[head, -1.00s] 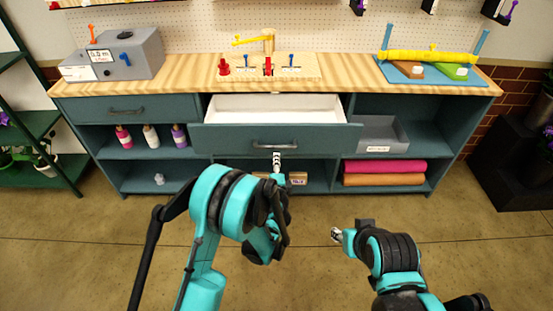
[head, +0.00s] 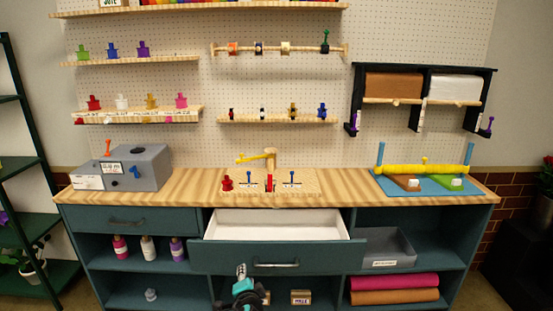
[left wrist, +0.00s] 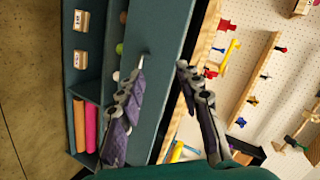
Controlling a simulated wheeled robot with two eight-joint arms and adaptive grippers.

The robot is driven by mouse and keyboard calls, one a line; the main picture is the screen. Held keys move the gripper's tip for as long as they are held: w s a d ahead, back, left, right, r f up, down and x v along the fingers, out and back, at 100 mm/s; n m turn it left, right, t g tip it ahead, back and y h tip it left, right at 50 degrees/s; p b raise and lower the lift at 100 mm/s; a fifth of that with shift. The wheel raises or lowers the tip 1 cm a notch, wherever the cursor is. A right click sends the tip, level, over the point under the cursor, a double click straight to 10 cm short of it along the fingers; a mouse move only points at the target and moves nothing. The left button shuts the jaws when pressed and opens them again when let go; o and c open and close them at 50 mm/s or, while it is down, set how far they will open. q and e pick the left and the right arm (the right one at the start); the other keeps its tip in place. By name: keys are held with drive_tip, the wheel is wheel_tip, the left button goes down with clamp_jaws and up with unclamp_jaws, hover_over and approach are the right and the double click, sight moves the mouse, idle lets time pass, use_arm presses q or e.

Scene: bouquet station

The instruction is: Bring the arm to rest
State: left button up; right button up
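My left gripper (head: 241,271) shows at the bottom of the head view, in front of the drawer front and left of the drawer handle (head: 276,265). In the left wrist view my left gripper (left wrist: 163,63) has its two fingers spread apart with nothing between them. The drawer (head: 236,256) stands pulled out, and its white inside looks empty. My right gripper is not in view.
The wooden counter (head: 345,189) carries a grey box (head: 150,166), a tool block (head: 310,182) and a blue mat (head: 382,184) with a yellow roller. Open shelves below hold bottles, a grey bin (head: 385,250) and rolls (head: 394,282). Pegboard shelves hang above.

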use_arm(q)
drive_tip(key=s+a+r+n+g, duration=0.2)
drive_tip(key=s+a+n, duration=0.25)
drive_tip(key=s, duration=0.45)
drive_tip(key=s+a+r+n+g, duration=0.25)
drive_tip(key=s+a+n, duration=0.2)
drive_tip(key=s, duration=0.55)
drive_tip(key=s+f+n+g+h, duration=0.1)
drive_tip(key=s+n+h, duration=0.1)
drive_tip(key=s, duration=0.8)
drive_tip(key=shift+s+d+f+n, duration=0.15)
drive_tip(key=shift+d+f+n, duration=0.15)
drive_tip(key=shift+f+n, duration=0.1)
drive_tip(key=shift+r, duration=0.1)
